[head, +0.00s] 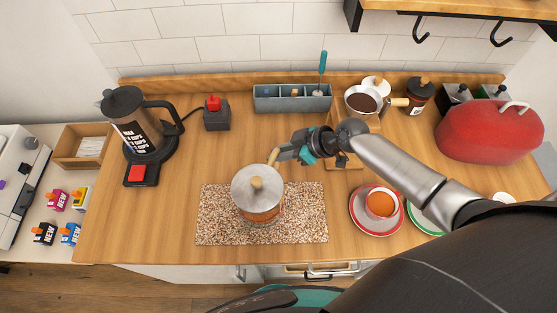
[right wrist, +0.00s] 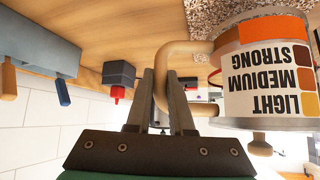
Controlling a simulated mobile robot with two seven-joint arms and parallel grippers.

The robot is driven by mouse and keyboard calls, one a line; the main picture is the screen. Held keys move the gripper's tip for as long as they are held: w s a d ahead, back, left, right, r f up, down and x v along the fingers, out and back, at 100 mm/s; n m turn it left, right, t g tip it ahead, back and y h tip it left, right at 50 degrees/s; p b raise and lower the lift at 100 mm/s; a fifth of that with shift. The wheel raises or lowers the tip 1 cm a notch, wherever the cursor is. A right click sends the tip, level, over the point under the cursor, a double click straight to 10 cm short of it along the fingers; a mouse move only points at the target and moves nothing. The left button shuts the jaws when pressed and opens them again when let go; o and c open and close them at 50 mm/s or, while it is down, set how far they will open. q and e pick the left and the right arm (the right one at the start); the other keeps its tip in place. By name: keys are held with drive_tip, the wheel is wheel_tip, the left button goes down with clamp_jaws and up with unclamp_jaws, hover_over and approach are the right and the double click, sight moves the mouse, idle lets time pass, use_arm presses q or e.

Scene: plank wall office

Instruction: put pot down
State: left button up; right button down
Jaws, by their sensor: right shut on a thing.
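The pot (head: 258,208) is upright over the speckled mat (head: 308,221), with a pale metal lid, a round wooden knob and an orange band. In the right wrist view the pot (right wrist: 266,75) shows a label reading light, medium, strong. My right gripper (head: 277,156) is shut on the pot's wooden handle, on the pot's far right side. The handle (right wrist: 172,75) runs between the fingers in the right wrist view. I cannot tell whether the pot's base touches the mat. My left gripper is not in view.
A blue-grey caddy (head: 290,104) is by the wall. A cup on a red-rimmed saucer (head: 362,219) is right of the mat. Bare counter (head: 170,205) lies left of the mat.

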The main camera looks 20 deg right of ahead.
drive_tip(key=shift+w+f+b, duration=0.1)
drive_tip(key=shift+f+b, duration=0.25)
drive_tip(key=shift+f, duration=1.45)
drive_tip(key=shift+f, duration=0.15)
drive_tip(key=c, duration=0.8)
unclamp_jaws()
drive_tip(key=v, duration=1.2)
